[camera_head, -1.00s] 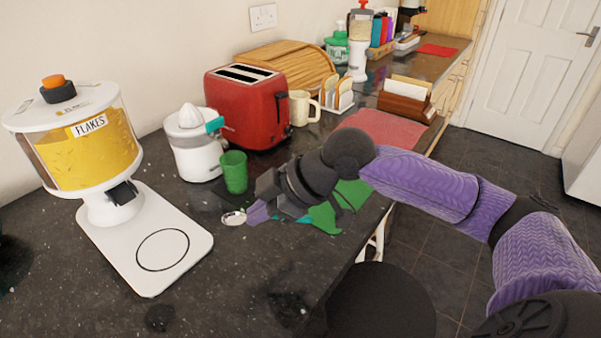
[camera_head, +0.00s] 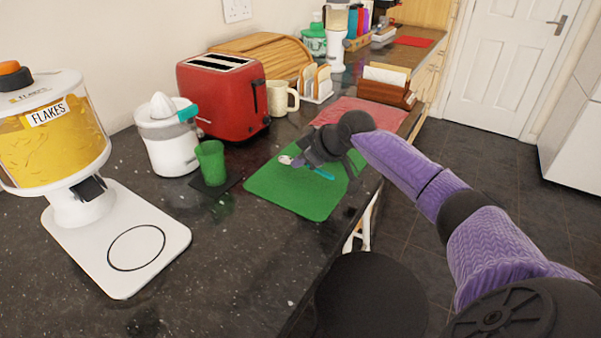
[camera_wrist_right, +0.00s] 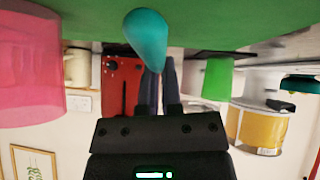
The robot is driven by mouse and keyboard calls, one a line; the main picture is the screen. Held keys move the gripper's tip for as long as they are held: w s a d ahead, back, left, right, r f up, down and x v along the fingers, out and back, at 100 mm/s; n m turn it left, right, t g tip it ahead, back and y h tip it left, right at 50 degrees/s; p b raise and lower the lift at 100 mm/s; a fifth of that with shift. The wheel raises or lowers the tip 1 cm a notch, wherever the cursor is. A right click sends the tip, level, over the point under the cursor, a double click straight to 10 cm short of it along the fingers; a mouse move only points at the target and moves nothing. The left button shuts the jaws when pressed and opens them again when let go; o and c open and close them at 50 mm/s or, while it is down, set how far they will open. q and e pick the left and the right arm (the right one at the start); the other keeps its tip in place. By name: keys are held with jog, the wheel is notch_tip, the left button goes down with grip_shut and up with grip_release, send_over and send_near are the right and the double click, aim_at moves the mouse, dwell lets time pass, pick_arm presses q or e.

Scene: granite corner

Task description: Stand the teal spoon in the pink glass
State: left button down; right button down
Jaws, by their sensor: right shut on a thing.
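My right gripper (camera_head: 303,160) is shut on the teal spoon and holds it over the green mat. The pink glass (camera_wrist_right: 30,70) is large at the left there, apart from the spoon. I cannot make it out in the head view. My left gripper is out of view.
The green mat (camera_head: 290,200) lies near the counter edge, with a pinkish-red mat (camera_head: 375,113) beyond. A green cup (camera_head: 210,163) stands on a dark coaster. Behind are a juicer (camera_head: 167,150), red toaster (camera_head: 222,100) and mug (camera_head: 280,98); the flakes dispenser (camera_head: 85,225) is left.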

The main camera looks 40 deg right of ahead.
notch_tip(320, 180, down, 2)
jog(key=shift+f, duration=0.1)
jog(key=c, duration=1.3)
grip_release()
jog(key=o, duration=0.5)
